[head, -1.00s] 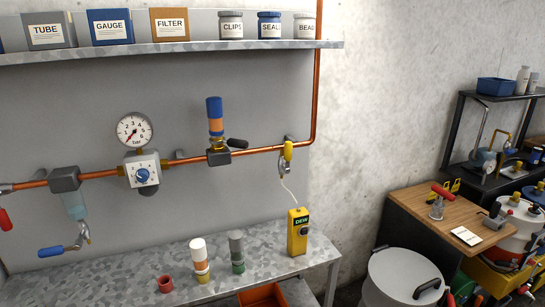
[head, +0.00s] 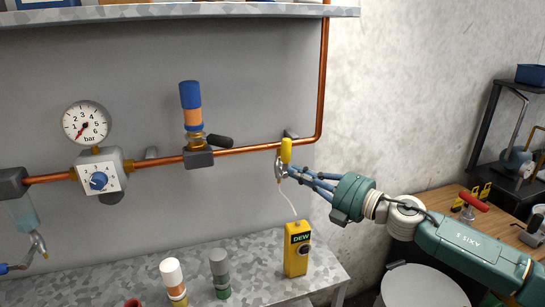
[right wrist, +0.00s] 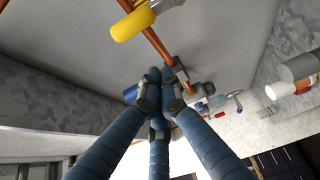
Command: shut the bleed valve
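The valve with the yellow lever (head: 286,151) hangs at the right part of the copper pipe, with a thin pale tube running from it towards the yellow DEW meter (head: 297,250). I take it for the bleed valve. Its lever stands roughly upright, crossing the pipe's line. My right gripper (head: 291,173) is just right of and below the lever, fingers pointing left. In the right wrist view its fingertips (right wrist: 161,77) are drawn together with nothing seen between them. There the yellow lever (right wrist: 132,25) lies beyond the tips, apart from them.
Left along the pipe are a blue-capped fitting with a black lever (head: 218,141), a regulator (head: 100,178) and a gauge (head: 87,122). Several small containers stand on the metal bench (head: 245,268). A wooden-topped table (head: 440,204) stands at the right.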

